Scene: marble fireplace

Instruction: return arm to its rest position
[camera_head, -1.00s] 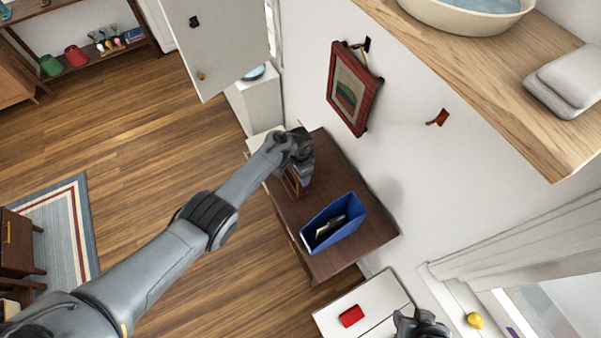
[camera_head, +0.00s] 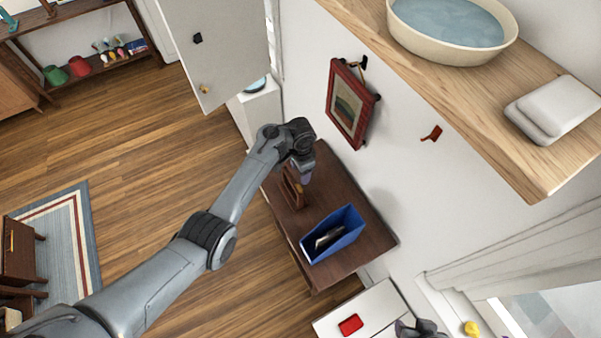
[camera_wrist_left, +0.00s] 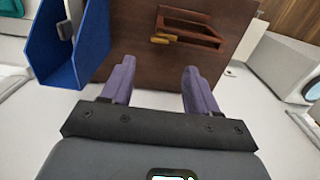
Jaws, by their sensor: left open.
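My left gripper (camera_head: 305,174) hangs above the dark wooden cabinet (camera_head: 345,195), its arm coming in from the lower left. In the left wrist view its two purple fingers (camera_wrist_left: 158,74) are spread apart with nothing between them. A small brown wooden frame-like holder (camera_head: 290,188) stands on the cabinet beside the gripper. In the wrist view this holder (camera_wrist_left: 205,33) lies beyond the fingertips, apart from them, with a yellowish piece at its edge. My right gripper (camera_head: 420,328) shows only partly at the bottom edge, and its fingers cannot be made out.
A blue open bin (camera_head: 345,238) with dark and pale items stands on the cabinet. A red-framed picture (camera_head: 349,104) hangs on the wall above. A wooden shelf (camera_head: 420,55) with a basin juts out at upper right. A red object (camera_head: 350,325) lies on a white surface.

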